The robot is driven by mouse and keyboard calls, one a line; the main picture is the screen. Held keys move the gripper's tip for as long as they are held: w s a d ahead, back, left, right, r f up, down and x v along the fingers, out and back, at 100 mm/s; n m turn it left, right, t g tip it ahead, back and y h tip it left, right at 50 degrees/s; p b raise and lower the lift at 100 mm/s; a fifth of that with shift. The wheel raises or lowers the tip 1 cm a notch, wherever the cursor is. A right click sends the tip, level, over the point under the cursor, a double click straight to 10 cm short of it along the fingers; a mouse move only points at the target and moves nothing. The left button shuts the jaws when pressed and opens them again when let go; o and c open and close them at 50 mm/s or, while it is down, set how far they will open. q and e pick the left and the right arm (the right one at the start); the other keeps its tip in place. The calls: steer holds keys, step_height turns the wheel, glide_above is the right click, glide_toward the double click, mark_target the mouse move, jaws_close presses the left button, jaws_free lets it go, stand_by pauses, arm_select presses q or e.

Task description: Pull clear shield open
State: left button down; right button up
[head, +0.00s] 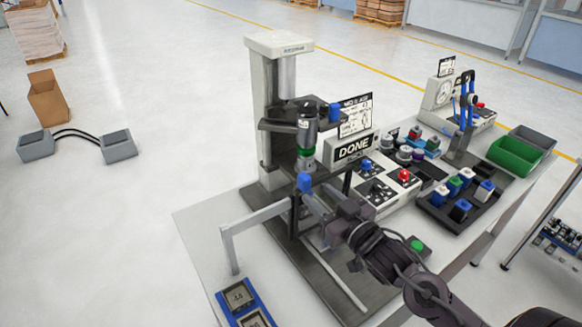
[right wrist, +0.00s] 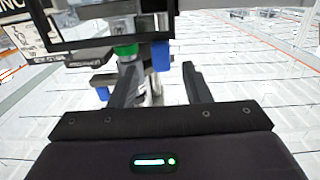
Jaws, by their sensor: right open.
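A press (head: 270,110) stands on the table, with a dark head and tool over its base plate. My right gripper (head: 318,200) is just in front of the press tool. In the right wrist view its two dark fingers (right wrist: 160,75) are apart, with nothing clearly held between them. Blue knobs (right wrist: 162,53) show beyond the fingertips; contact cannot be told. A dark-edged panel (right wrist: 110,18) crosses the top of that view; I cannot tell whether it is the clear shield. Pale rails (head: 255,216) frame the press front. My left gripper is not seen.
A "DONE" display (head: 354,149) and button panel stand right of the press. Farther right are a dark tray (head: 432,207) of coloured blocks and a green bin (head: 512,157). A blue-edged tray (head: 222,302) lies at the front left.

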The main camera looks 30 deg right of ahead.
mark_target(308, 182)
steer(key=shift+w+a+r, duration=0.1)
steer(key=shift+w+r, duration=0.15)
steer(key=shift+r, duration=0.2)
steer(key=w, duration=0.1)
steer(key=w+p, duration=0.1)
steer(key=shift+w+a+r, duration=0.15)
steer(key=shift+w+r, duration=0.05)
steer(key=shift+w, duration=0.1)
steer(key=w, duration=0.1)
steer(key=w+p, duration=0.1)
steer(key=shift+w+a+f, duration=0.2)
steer(key=shift+w, duration=0.15)
steer(key=shift+w+a, duration=0.1)
steer(key=shift+w, duration=0.3)
steer(key=shift+w+f, duration=0.1)
steer(key=shift+c, duration=0.3)
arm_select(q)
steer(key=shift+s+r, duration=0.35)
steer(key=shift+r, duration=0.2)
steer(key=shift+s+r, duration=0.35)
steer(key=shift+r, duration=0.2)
arm_select(e)
jaws_close()
